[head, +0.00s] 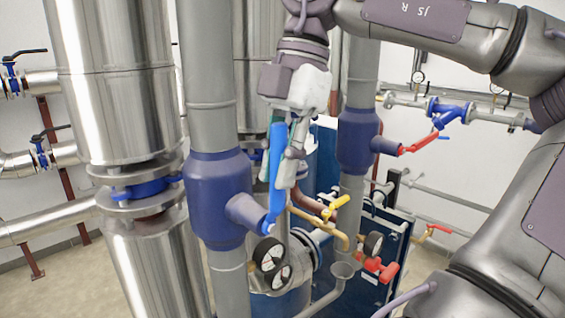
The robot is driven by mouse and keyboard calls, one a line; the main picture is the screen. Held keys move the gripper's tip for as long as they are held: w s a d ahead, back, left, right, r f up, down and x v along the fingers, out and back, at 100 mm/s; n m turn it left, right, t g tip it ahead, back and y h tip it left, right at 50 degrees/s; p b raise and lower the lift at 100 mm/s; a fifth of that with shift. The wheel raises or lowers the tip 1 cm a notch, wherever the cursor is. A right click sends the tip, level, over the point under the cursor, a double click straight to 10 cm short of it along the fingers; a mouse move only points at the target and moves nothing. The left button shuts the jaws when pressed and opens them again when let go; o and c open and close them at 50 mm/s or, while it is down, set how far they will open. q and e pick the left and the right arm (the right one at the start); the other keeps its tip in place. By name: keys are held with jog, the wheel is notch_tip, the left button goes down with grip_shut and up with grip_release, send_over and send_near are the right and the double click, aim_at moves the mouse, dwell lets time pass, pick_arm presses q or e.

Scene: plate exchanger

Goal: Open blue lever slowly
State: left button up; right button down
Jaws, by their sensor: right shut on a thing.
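The blue lever (277,172) stands nearly upright in the head view. Its lower end joins the stub of a dark blue valve body (213,198) on a grey vertical pipe. My right gripper (286,165) reaches down from the top at the lever's upper part and is shut on it. One finger shows to the right of the lever; the other is mostly hidden. My left gripper is not in view.
Pressure gauges (270,255) sit just below the lever. A yellow lever (336,206), a red lever (418,144) and a red valve handle (378,268) are to the right. A large silver tank (115,85) stands at left. Pipes crowd the space around the gripper.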

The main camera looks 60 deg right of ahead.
jog(key=c, duration=1.4)
grip_release()
jog(key=shift+a+f, duration=0.1)
jog(key=shift+f, duration=0.1)
jog(key=shift+o, duration=1.3)
jog(key=shift+a, duration=0.1)
jog(key=shift+o, duration=0.2)
jog(key=shift+w+a+r, duration=0.1)
jog(key=shift+w+a, duration=0.05)
jog(key=shift+a, duration=0.05)
jog(key=shift+d+r, duration=0.35)
jog(key=shift+r, duration=0.05)
jog(key=v, duration=1.1)
jog(key=shift+a, duration=0.1)
